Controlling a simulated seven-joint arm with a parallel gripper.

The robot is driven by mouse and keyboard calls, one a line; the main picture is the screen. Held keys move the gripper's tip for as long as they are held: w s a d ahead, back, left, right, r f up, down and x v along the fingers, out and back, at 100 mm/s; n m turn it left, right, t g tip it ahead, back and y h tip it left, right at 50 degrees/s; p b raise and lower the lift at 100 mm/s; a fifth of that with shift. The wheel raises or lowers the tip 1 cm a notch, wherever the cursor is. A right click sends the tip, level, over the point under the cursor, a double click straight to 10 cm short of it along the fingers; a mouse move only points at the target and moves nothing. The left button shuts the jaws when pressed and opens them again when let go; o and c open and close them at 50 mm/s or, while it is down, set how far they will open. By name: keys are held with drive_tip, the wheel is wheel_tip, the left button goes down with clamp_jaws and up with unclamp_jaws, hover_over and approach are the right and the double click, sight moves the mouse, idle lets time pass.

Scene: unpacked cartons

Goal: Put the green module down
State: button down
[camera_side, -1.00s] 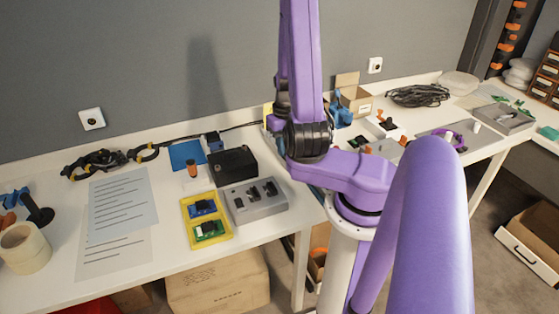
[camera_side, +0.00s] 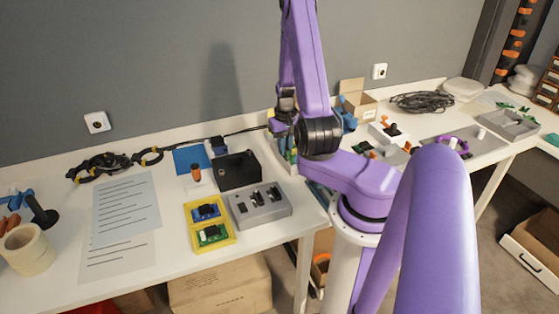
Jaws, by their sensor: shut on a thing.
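A green module (camera_side: 211,234) lies in the front compartment of a yellow tray (camera_side: 229,238) on the white table, with a blue module (camera_side: 206,212) behind it. My gripper (camera_side: 279,127) is only partly in view, far behind the tray and to its right, beside my dark elbow joint. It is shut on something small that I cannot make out. My own arm hides most of the fingers and the held thing.
A grey block with slots (camera_side: 262,208) and a black box (camera_side: 238,171) stand right of and behind the tray. Paper sheets (camera_side: 124,207) and a tape roll (camera_side: 27,250) lie at left. The back right table holds a cardboard box (camera_side: 357,99) and cable coil (camera_side: 421,101).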

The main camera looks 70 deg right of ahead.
drive_tip(key=w+d+f, duration=0.1)
drive_tip(key=f, duration=0.1)
drive_tip(key=w+d+f, duration=0.2)
drive_tip(key=f, duration=0.1)
drive_tip(key=shift+w+f, duration=0.15)
drive_tip(key=shift+f, duration=1.65)
drive_tip(key=shift+f, duration=0.1)
drive_tip(key=c, duration=1.4)
unclamp_jaws()
